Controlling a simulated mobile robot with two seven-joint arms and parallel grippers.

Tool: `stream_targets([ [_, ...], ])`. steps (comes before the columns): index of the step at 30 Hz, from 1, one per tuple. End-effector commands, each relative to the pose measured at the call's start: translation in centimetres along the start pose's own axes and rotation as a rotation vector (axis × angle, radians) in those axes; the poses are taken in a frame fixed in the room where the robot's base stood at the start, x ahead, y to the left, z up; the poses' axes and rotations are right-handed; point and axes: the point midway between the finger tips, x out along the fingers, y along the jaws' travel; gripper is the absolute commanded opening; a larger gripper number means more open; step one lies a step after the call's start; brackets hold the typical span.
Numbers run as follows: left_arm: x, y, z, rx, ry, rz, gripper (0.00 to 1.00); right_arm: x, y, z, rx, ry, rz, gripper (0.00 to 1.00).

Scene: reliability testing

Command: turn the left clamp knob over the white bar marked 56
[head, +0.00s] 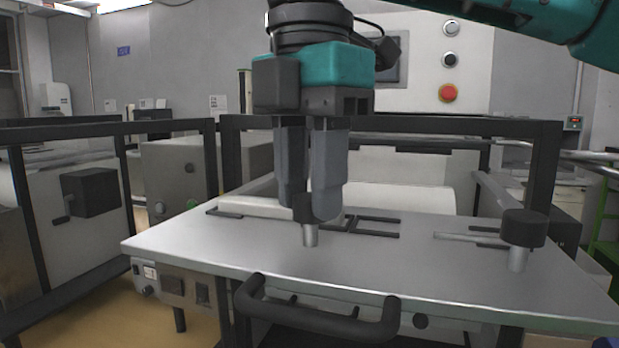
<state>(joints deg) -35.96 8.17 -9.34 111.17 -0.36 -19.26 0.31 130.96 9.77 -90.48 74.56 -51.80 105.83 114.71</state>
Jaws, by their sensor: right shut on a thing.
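My right gripper (312,200) points straight down over the metal plate, its two grey fingers shut on the dark left clamp knob (303,212). The fingers hide most of this knob; its silver post (310,236) shows below them, standing upright on the plate. A white bar (258,206) lies behind and to the left of the knob, partly hidden by the fingers. I cannot read any marking on it. My left gripper is not in view.
A second black clamp knob (524,227) on a silver post stands at the right of the plate (420,275). A black handle (318,318) sticks out at the front edge. Black frame bars stand behind. A panel with a red button (448,93) is at the back.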

Motion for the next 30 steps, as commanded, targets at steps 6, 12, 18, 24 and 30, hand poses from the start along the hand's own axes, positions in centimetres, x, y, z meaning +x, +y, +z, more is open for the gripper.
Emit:
stream_targets([
  [6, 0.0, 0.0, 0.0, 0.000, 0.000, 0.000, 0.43, 0.0, 0.0, 0.0, 0.001, 0.000, -0.001, 0.48],
  [12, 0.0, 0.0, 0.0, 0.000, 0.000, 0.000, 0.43, 0.0, 0.0, 0.0, 0.000, 0.000, -0.001, 0.59],
  [18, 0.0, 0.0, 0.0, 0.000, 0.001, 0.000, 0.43, 0.0, 0.0, 0.0, 0.000, 0.000, 0.000, 0.59],
  [24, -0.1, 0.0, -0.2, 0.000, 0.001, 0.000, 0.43, -0.7, 0.0, 0.0, 0.001, -0.001, 0.001, 0.59],
  [30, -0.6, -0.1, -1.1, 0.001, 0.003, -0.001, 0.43, -4.4, 0.1, -0.1, 0.001, 0.000, 0.003, 0.59],
])
